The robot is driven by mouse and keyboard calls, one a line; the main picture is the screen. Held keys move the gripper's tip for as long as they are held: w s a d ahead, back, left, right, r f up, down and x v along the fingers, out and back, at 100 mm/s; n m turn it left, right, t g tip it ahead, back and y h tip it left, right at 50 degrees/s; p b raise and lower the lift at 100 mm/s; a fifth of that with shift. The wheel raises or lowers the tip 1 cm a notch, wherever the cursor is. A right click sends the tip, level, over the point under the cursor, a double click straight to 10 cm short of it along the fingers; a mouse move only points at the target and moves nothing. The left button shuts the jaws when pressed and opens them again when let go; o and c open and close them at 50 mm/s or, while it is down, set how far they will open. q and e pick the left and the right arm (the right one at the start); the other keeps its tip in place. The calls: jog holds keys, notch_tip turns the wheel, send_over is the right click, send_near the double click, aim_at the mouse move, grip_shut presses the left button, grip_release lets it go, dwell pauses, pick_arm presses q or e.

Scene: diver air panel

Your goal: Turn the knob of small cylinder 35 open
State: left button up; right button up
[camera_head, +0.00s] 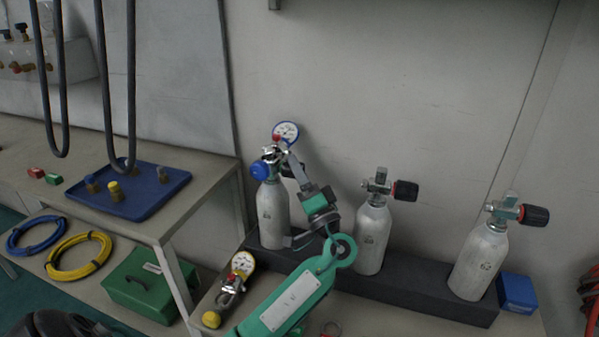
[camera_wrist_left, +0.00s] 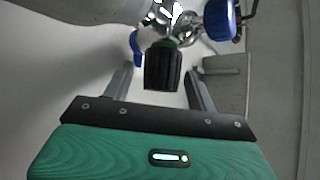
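Three small grey cylinders stand in a dark rack. The left cylinder (camera_head: 272,222) carries a regulator with a blue knob (camera_head: 261,170) and a gauge (camera_head: 286,131). Its number, like that on the middle cylinder (camera_head: 371,240), is too small to read surely; the right cylinder (camera_head: 480,262) seems to read 62. My left gripper (camera_head: 291,165) is at the left cylinder's valve. In the left wrist view, its black knob (camera_wrist_left: 163,66) sits between the two open fingers (camera_wrist_left: 160,78), with gaps on both sides. My right gripper is not in view.
The dark rack (camera_head: 420,296) runs along the wall. A loose gauge with a yellow knob (camera_head: 211,319) lies left of my left arm. A blue box (camera_head: 517,292) stands at the right. A table with a blue tray (camera_head: 140,201) stands left; a green case (camera_head: 140,285) is below.

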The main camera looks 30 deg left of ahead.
pick_arm(q)
jog(key=shift+d, duration=0.1)
jog(key=shift+s+d+f, duration=0.15)
jog(key=shift+d+f, duration=0.1)
jog(key=b+v, duration=0.2)
jog(key=v, duration=1.1)
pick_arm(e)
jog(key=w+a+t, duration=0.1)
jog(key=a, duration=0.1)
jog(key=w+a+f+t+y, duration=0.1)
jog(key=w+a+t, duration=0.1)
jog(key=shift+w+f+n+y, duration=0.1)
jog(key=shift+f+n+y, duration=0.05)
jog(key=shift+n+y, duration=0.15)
